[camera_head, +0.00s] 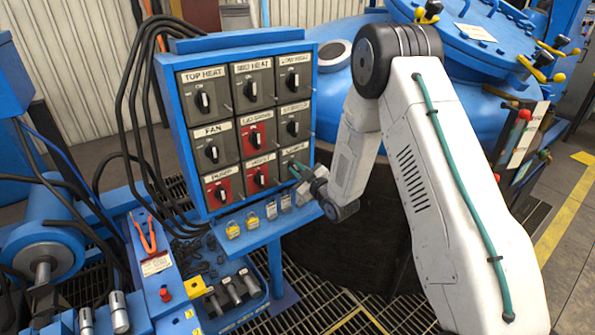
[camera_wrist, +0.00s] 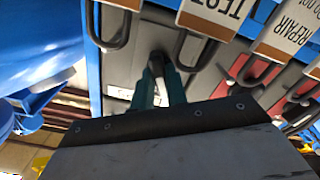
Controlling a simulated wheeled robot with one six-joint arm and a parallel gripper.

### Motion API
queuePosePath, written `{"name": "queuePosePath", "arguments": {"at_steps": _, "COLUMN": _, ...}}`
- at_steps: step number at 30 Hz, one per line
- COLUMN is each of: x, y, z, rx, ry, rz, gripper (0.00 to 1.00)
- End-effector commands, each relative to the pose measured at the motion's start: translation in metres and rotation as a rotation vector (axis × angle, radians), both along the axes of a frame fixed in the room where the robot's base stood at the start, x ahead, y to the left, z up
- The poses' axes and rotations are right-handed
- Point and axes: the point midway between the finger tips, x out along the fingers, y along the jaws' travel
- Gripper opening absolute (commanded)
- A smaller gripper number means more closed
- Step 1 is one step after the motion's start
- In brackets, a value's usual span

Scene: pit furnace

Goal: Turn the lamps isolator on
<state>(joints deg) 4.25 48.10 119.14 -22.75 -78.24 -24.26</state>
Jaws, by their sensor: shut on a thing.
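The blue isolator panel (camera_head: 246,34) carries three rows of rotary switches with black knobs. My gripper (camera_head: 295,171) is at the bottom right switch (camera_head: 292,156), whose small label I cannot read with certainty. In the wrist view my gripper's green fingers (camera_wrist: 160,90) are shut on a dark knob (camera_wrist: 157,60) on a grey plate (camera_wrist: 122,70). The fingers hide most of this knob, so I cannot tell which way it points.
Black cables (camera_head: 140,100) run along the panel's left. A blue furnace vessel (camera_head: 345,115) stands behind my arm.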

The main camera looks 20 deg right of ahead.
Motion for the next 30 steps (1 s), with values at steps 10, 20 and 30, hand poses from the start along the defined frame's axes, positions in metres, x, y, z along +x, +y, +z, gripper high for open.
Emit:
{"name": "queuePosePath", "arguments": {"at_steps": 10, "x": -0.0009, "y": 0.0001, "z": -0.0011, "rx": 0.283, "ry": 0.094, "rz": 0.0, "gripper": 0.0}}
{"name": "queuePosePath", "arguments": {"at_steps": 20, "x": -0.001, "y": 0.0001, "z": -0.0014, "rx": 0.448, "ry": 0.149, "rz": 0.0, "gripper": 0.0}}
{"name": "queuePosePath", "arguments": {"at_steps": 30, "x": -0.001, "y": 0.0001, "z": -0.0015, "rx": 0.499, "ry": 0.165, "rz": 0.0, "gripper": 0.0}}
